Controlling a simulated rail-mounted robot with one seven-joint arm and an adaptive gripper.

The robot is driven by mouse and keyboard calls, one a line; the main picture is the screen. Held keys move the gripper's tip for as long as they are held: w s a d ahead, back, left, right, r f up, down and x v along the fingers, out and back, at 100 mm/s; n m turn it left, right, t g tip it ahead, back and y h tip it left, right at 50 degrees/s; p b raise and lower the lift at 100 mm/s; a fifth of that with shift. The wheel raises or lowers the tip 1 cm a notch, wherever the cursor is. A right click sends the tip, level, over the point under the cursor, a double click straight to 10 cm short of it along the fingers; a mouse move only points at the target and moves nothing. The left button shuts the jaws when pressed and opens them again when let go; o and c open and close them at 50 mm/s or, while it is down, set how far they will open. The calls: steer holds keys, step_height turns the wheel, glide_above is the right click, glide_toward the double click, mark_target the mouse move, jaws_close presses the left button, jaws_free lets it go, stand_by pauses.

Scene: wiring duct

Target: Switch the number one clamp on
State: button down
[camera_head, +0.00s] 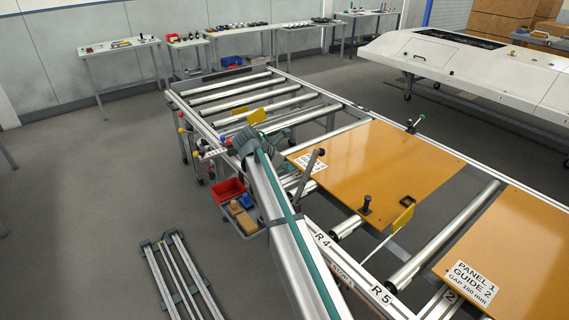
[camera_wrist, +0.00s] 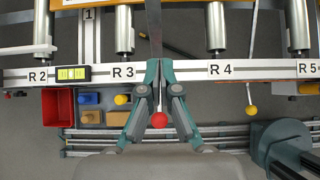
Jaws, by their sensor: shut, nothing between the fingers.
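No clamp is plainly marked number one. A grey lever with a dark knob (camera_head: 307,172) stands tilted at the left edge of the orange panel (camera_head: 385,165). A clamp with a green-tipped handle (camera_head: 416,123) is on the far rail. In the wrist view a dark bar (camera_wrist: 154,25) runs up from my fingertips; I cannot tell whether it is that lever. My gripper (camera_wrist: 158,66) is shut and empty over the near rail between labels R3 and R4. A red ball knob (camera_wrist: 159,120) shows between its fingers. A slat labelled 1 (camera_wrist: 88,14) lies to the left.
A red bin (camera_wrist: 58,106) and coloured blocks (camera_wrist: 89,98) sit beside the near rail (camera_wrist: 190,72). A second orange panel (camera_head: 515,250) is at the right. Open rollers (camera_head: 235,95) lie at the back left.

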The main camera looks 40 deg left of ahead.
mark_target(307, 175)
steer(key=p+x, duration=0.1)
steer(key=x, duration=0.2)
steer(key=p+x, duration=0.1)
steer(key=x, duration=0.2)
steer(key=w+r+p+x, duration=0.1)
steer(key=x, duration=0.2)
steer(key=shift+w+d+f, duration=0.1)
steer(key=shift+w+d, duration=0.05)
steer(key=shift+w, duration=0.1)
steer(key=shift+w, duration=0.1)
